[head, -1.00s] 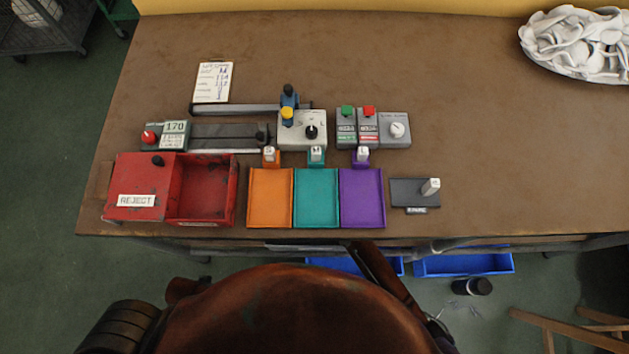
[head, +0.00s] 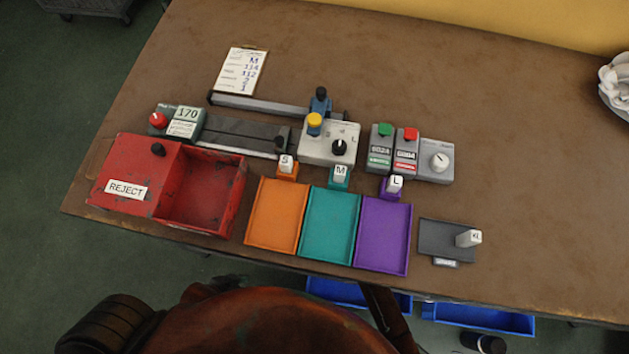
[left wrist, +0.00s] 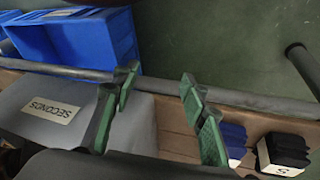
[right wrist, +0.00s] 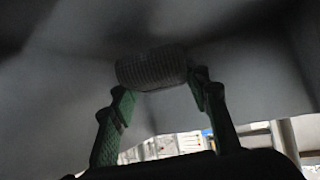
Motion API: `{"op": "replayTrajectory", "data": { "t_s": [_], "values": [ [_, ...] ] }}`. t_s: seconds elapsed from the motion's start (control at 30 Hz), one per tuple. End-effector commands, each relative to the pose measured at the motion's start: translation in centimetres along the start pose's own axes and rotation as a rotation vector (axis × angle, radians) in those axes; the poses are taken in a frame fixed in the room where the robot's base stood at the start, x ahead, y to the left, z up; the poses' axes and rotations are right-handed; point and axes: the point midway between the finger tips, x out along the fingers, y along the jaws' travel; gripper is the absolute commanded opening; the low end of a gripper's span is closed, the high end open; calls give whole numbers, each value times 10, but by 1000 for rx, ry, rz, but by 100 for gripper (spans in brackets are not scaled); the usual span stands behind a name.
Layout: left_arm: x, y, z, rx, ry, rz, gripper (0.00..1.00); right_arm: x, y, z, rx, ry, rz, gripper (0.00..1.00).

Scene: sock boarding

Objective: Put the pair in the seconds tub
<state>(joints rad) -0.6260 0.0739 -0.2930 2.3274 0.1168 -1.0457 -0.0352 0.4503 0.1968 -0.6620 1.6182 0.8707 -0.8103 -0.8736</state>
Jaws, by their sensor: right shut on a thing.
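The pair is a grey, ribbed, rolled-up bundle (right wrist: 152,68) in the right wrist view. My right gripper (right wrist: 160,88) is shut on it, one green finger at each side. Smooth, shaded grey surfaces surround the bundle; I cannot tell whether these are the tub's walls. The seconds tub (left wrist: 20,118) is grey with a cream SECONDS label (left wrist: 50,109), at the left of the left wrist view. My left gripper (left wrist: 158,90) is open, its green fingers wide apart with nothing between them, one finger overlapping the tub in the picture. Neither gripper's fingers show in the head view.
Blue bins (left wrist: 95,40) lie beyond a grey rail (left wrist: 235,98). Dark blue and black bundles (left wrist: 285,150), one labelled S, sit beside the tub. On the bench (head: 480,110) are a red REJECT box (head: 130,170) and orange (head: 275,215), teal (head: 328,225) and purple (head: 383,235) trays.

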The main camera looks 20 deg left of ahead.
Motion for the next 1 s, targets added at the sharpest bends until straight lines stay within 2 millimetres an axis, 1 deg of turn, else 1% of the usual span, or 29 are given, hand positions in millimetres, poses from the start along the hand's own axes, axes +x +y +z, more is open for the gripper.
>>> {"op": "replayTrajectory", "data": {
  "t_s": [0.03,0.1,0.2,0.3,0.4,0.57,0.7,0.73,0.93,1.0],
  "values": [
    [12,2,0,-2,19,10,40,7,-2,11,6,-2,-3,18],
    [23,6,-4,-6,56,23,40,13,-2,20,6,-2,-4,18],
    [34,9,-10,-13,103,37,40,18,-2,27,6,-2,-4,18],
    [38,11,-14,-16,129,43,40,20,-1,30,2,-1,-2,18],
    [37,12,-15,-16,137,44,40,20,-1,29,1,0,-1,18],
    [37,12,-16,-16,136,44,40,19,-1,28,0,-1,-1,18],
    [41,12,-15,-17,145,45,40,22,-1,32,1,-2,-2,18],
    [40,12,-16,-17,148,45,40,21,-1,31,1,-2,-2,45],
    [40,12,-17,-17,148,45,40,21,-1,31,1,-2,-2,58],
    [40,12,-17,-17,148,45,40,21,-1,31,1,-1,-2,60]
  ]
}}
